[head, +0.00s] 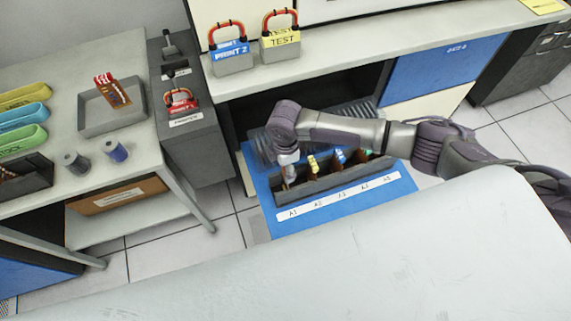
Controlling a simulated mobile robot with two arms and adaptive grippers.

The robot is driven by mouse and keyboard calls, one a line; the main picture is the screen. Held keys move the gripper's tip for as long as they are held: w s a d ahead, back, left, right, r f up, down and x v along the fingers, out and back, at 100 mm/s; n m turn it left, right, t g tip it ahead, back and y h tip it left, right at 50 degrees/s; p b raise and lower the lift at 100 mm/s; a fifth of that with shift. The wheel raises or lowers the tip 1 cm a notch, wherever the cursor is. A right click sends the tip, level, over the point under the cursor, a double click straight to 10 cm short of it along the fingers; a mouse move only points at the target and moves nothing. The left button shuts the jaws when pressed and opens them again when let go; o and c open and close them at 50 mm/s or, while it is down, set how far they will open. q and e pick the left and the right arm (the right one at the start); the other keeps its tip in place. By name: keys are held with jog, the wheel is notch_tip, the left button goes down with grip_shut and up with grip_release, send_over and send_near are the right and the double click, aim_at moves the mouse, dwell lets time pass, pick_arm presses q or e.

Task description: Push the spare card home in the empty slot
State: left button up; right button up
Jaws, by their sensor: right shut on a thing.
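A dark rack (325,184) stands on a blue panel, with a white label strip (337,196) reading A1 to A5 along its front. Several brown cards stand in it, with yellow (313,163), blue (340,156) and green (369,153) tops showing. My right gripper (289,176) points down at the rack's left end, above the A1 label. It is shut on a card, which its fingers mostly hide; how deep the card sits cannot be told. Another brown card with a red top (104,79) lies in a grey tray on the left table. My left gripper is not in view.
Padlocks with red shackles, blue-tagged (231,52) and yellow-tagged (281,42), stand on the shelf behind. The grey tray (84,111), two spools and coloured holders are on the left table. A pale surface (330,272) fills the foreground.

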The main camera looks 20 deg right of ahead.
jog(key=shift+f+b, duration=0.85)
jog(key=shift+f, duration=1.15)
dwell(0.6)
jog(key=shift+f+b, duration=1.05)
jog(key=shift+f, duration=0.7)
dwell(0.6)
jog(key=o, duration=1.2)
